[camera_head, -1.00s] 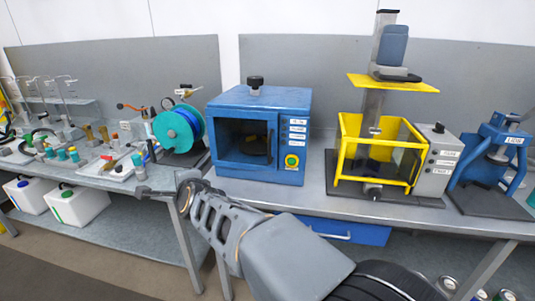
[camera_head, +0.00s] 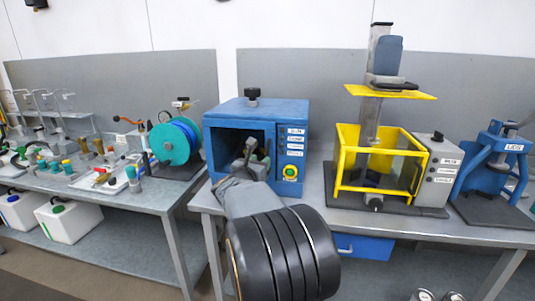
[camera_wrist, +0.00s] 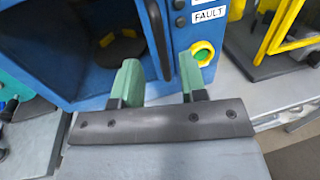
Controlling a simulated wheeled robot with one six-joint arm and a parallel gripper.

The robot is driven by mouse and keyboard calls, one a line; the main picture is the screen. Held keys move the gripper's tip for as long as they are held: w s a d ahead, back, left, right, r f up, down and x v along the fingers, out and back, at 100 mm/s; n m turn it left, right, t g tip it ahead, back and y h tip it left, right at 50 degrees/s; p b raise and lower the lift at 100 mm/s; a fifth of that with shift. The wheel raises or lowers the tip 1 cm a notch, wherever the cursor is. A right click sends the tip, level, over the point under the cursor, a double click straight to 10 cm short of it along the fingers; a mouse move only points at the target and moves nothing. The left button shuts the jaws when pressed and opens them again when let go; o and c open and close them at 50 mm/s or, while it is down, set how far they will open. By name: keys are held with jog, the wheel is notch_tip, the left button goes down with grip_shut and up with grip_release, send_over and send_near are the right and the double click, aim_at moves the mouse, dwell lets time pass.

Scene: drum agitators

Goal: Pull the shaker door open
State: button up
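The shaker is a blue box (camera_head: 225,113) on the bench, with a dark window in its front door. It also fills the upper part of the wrist view (camera_wrist: 60,70). The door looks closed. A dark upright door handle (camera_wrist: 157,35) runs along the door's right side. My gripper (camera_wrist: 160,62) is open, with its two green fingers pointing at the box front. The handle's lower end shows between the fingers, and I cannot tell whether either finger touches it. In the head view my gripper (camera_head: 250,150) and arm hide the door's lower right part.
Right of the door are labels and a yellow-ringed green button (camera_head: 290,172). A yellow-framed machine (camera_head: 347,160) stands to the right, and a blue press (camera_head: 478,165) beyond it. A teal reel (camera_head: 170,143) stands left. A grey panel rises behind the bench.

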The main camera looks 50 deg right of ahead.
aim_at(267, 154)
jog(key=p+x, duration=0.1)
jog(key=x, duration=0.5)
jog(key=shift+w+d, duration=0.15)
jog(key=shift+d, duration=0.2)
jog(key=shift+c, duration=0.3)
grip_shut()
